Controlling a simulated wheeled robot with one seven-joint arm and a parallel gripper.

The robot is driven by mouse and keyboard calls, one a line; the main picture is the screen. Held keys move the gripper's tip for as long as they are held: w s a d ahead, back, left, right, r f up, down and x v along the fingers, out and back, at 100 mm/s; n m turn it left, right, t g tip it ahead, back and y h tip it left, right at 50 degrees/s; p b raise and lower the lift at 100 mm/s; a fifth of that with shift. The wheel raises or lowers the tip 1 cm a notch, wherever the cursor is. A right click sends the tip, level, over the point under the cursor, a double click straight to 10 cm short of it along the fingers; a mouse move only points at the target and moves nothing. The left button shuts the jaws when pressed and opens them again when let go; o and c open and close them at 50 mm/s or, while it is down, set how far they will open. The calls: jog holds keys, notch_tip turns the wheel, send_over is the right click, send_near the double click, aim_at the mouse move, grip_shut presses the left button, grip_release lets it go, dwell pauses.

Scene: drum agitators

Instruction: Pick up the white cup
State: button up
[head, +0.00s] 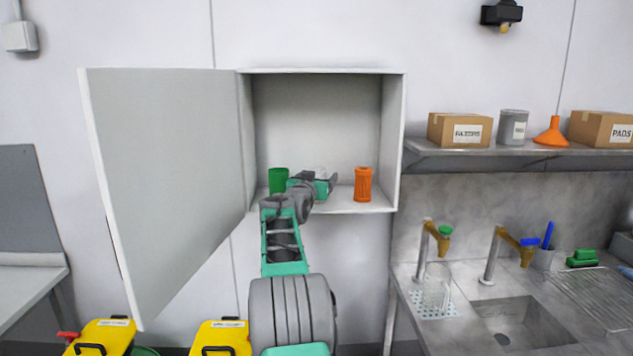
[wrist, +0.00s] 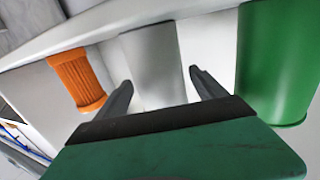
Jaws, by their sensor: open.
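The white cup (wrist: 152,55) shows in the wrist view as a pale grey-white shape between and just beyond my two fingertips. In the head view only a bit of the white cup (head: 320,172) shows above my gripper, which hides the rest. My gripper (head: 324,186) reaches into the open wall cabinet at shelf height. In the wrist view my gripper (wrist: 160,80) is open, with one finger on each side of the cup. I cannot tell whether either finger touches it.
A green cup (head: 278,180) stands left of my gripper and an orange ribbed cup (head: 363,184) right of it, both on the cabinet floor. The cabinet (head: 320,110) has its door (head: 165,170) swung open to the left. A sink counter (head: 400,290) lies at lower right.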

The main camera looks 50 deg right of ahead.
jog(key=shift+r, duration=0.1)
jog(key=shift+c, duration=0.3)
jog(key=c, duration=1.3)
jog(key=shift+c, duration=0.2)
